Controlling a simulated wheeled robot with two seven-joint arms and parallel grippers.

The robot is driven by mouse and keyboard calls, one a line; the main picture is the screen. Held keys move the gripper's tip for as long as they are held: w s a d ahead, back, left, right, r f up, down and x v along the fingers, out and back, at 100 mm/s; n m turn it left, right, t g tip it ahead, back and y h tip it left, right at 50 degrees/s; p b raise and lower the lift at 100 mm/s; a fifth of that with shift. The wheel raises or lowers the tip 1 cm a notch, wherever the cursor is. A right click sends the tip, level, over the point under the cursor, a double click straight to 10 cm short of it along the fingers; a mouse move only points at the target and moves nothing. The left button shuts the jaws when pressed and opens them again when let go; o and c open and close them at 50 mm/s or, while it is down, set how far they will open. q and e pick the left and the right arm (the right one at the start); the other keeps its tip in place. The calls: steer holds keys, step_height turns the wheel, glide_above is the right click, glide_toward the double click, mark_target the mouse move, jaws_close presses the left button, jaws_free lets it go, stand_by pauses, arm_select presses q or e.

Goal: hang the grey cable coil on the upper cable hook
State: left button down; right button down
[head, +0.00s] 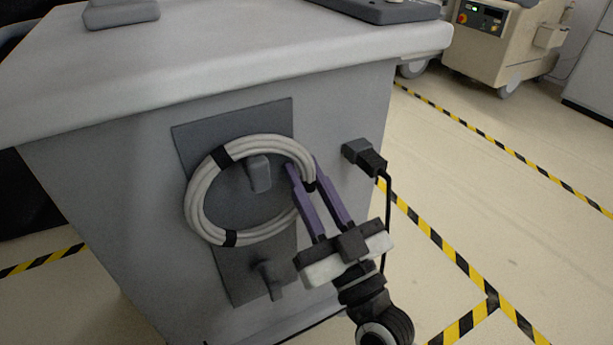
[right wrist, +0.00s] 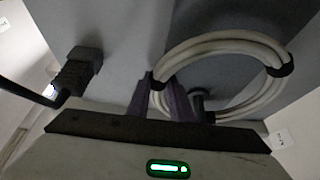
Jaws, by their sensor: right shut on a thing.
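The grey cable coil (head: 194,203), bound with black straps, is a ring in front of the cart's side; it also shows in the right wrist view (right wrist: 215,43). My right gripper (head: 303,170) is shut on the coil's right side, its purple fingers pointing up and left. The upper cable hook (head: 259,174), a grey peg on a dark plate, shows inside the ring, below its upper strands. I cannot tell whether the coil touches or rests on it. A hook also shows within the ring near my fingers in the right wrist view (right wrist: 197,101). My left gripper is out of view.
The lower hook (head: 270,278) sticks out below the coil on the dark plate (head: 235,265). A black plug (head: 365,156) with a hanging cable juts out close to the right of my fingers. The cart's covered top (head: 240,55) overhangs above.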

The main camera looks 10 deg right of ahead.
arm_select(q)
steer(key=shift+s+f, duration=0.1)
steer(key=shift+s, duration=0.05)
arm_select(e)
steer(key=shift+r, duration=0.1)
steer(key=c, duration=1.6)
jaws_free()
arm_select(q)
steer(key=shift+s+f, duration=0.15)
arm_select(e)
steer(key=shift+o, duration=0.6)
